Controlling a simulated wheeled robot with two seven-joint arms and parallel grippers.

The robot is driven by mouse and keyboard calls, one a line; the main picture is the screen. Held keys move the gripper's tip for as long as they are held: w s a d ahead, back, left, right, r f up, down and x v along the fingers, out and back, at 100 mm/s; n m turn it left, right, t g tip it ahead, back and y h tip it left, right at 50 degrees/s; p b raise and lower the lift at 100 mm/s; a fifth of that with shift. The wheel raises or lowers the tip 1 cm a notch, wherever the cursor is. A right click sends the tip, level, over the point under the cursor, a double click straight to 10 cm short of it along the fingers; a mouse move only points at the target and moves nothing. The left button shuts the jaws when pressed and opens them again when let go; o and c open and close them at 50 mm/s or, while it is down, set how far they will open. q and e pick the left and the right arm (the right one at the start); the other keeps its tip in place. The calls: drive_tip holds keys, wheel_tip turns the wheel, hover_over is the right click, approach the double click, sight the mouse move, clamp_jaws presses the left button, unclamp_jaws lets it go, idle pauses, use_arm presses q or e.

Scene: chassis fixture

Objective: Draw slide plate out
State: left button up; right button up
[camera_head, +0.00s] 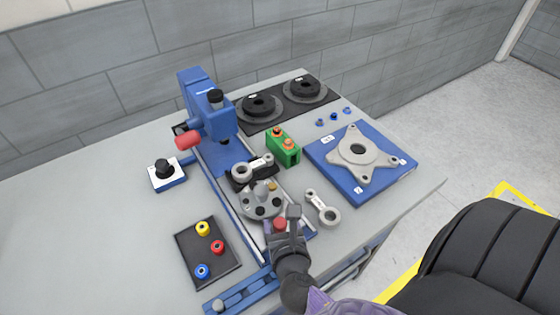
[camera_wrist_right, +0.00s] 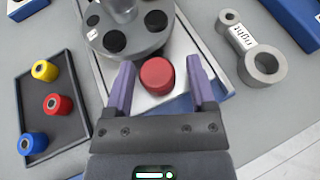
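The slide plate (camera_wrist_right: 143,100) is a pale flat plate in the blue-edged rail, with a round red knob (camera_wrist_right: 157,75) at its near end. The knob also shows in the head view (camera_head: 280,224). In the head view, my right gripper (camera_head: 281,230) partly covers the plate's near end. My left gripper is not in view.
A blue press with a red handle (camera_head: 188,140) stands behind the rail. A dark tray (camera_head: 209,262) with coloured knobs lies left. A grey link (camera_head: 323,209) and a blue plate (camera_head: 394,181) with a grey bracket lie right. A blue bar (camera_head: 240,290) crosses the near edge.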

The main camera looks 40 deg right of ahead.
drive_tip(key=shift+o, duration=0.3)
drive_tip(key=shift+s+a+r, duration=0.1)
drive_tip(key=shift+s+r, duration=0.05)
drive_tip(key=shift+s, duration=0.05)
drive_tip(key=p+v, duration=0.1)
drive_tip(key=v, duration=0.8)
drive_tip(key=shift+s+a, duration=0.1)
drive_tip(key=shift+s, duration=0.1)
